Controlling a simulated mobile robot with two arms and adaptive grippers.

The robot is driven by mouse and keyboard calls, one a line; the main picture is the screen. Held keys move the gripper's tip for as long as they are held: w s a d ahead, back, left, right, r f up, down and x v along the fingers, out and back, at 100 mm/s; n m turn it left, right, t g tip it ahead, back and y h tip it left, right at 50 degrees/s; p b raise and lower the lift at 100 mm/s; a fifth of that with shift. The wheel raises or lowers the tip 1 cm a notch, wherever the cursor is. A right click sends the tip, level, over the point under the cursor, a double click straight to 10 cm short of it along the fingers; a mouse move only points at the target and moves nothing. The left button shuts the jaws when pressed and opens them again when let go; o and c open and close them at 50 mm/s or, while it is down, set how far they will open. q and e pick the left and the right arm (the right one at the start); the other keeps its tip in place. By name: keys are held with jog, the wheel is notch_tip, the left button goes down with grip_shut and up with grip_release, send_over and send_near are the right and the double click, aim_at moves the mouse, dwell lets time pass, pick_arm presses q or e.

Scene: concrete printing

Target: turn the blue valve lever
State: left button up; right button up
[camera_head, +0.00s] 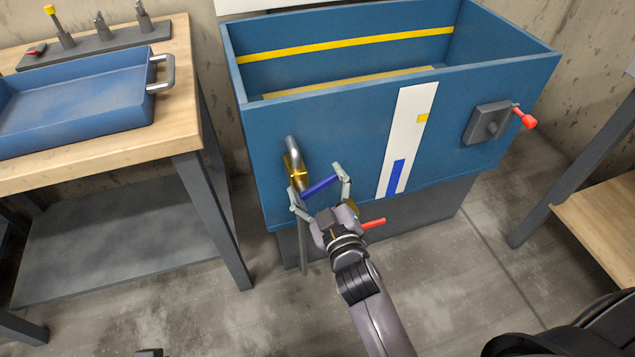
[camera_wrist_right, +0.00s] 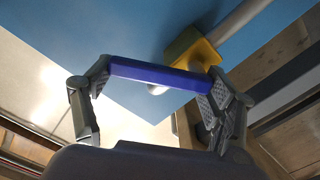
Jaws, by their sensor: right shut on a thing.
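The blue valve lever (camera_head: 321,187) is a short blue bar at the brass valve (camera_head: 295,168) on the front of the blue tank (camera_head: 340,142). My right gripper (camera_head: 322,188) is shut on the lever, with one finger at each end of the bar. In the right wrist view the lever (camera_wrist_right: 160,74) spans between the two fingers, and the yellow brass valve body (camera_wrist_right: 195,50) sits by the right finger. The lever slants slightly, its right end higher in the head view.
A grey pipe (camera_head: 303,245) hangs below the valve. A red handle (camera_head: 373,223) sticks out beside my right gripper. A grey box (camera_head: 487,124) with a red knob (camera_head: 529,121) is on the tank's right. A workbench (camera_head: 180,115) with a blue tray (camera_head: 75,100) stands left.

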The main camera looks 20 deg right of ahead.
aim_at(317, 185)
jog(key=shift+r, duration=0.1)
jog(key=o, duration=1.7)
notch_tip(317, 185, up, 10)
jog(key=shift+f, duration=0.1)
